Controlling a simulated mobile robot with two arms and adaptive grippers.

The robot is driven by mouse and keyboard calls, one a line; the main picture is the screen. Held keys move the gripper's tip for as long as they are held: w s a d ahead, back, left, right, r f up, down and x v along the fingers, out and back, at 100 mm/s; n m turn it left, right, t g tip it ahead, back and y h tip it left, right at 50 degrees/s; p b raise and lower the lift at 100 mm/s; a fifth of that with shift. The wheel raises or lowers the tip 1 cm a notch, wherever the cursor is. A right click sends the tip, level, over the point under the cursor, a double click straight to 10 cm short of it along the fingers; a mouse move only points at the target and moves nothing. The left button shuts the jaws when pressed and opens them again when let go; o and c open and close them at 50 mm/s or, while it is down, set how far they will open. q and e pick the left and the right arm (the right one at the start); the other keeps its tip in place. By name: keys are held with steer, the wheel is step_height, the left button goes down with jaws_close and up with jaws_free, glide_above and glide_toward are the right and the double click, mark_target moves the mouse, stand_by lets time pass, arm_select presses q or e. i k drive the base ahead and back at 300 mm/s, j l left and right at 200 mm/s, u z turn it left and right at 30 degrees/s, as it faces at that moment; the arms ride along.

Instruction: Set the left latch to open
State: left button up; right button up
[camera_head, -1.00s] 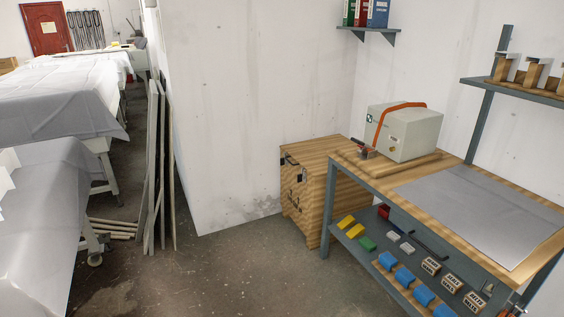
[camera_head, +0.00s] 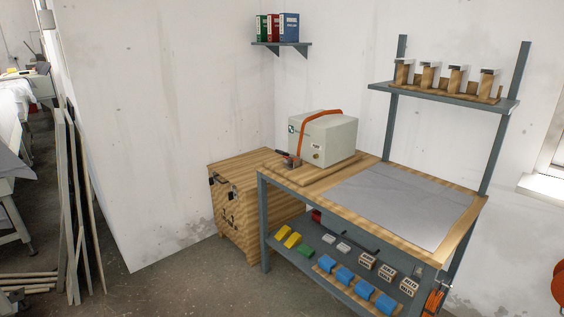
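A wooden crate (camera_head: 228,212) stands on the floor against the wall, left of the workbench. Small dark latch-like fittings (camera_head: 213,180) show on its front near the top edge. A grey box-shaped machine (camera_head: 322,139) with an orange strap or handle (camera_head: 304,131) stands on the workbench (camera_head: 450,243). A small red and dark clamp-like part (camera_head: 290,160) sits at its left front. Which of these is the left latch, and whether it is open or shut, is too small to tell. Neither of my grippers is in view.
A grey mat (camera_head: 405,203) covers much of the bench top. The lower shelf holds several coloured blocks (camera_head: 345,275). Boards (camera_head: 75,210) lean at the left. Open floor (camera_head: 175,287) lies before the crate.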

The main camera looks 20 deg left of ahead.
mark_target(212, 181)
steer(key=i+j, duration=0.2)
steer(key=j, duration=0.2)
steer(key=i+j, duration=0.25)
steer(key=j, duration=0.15)
steer(key=i+j+z, duration=0.1)
steer(key=j, duration=0.25)
steer(key=i+j, duration=0.3)
steer(key=j, duration=0.1)
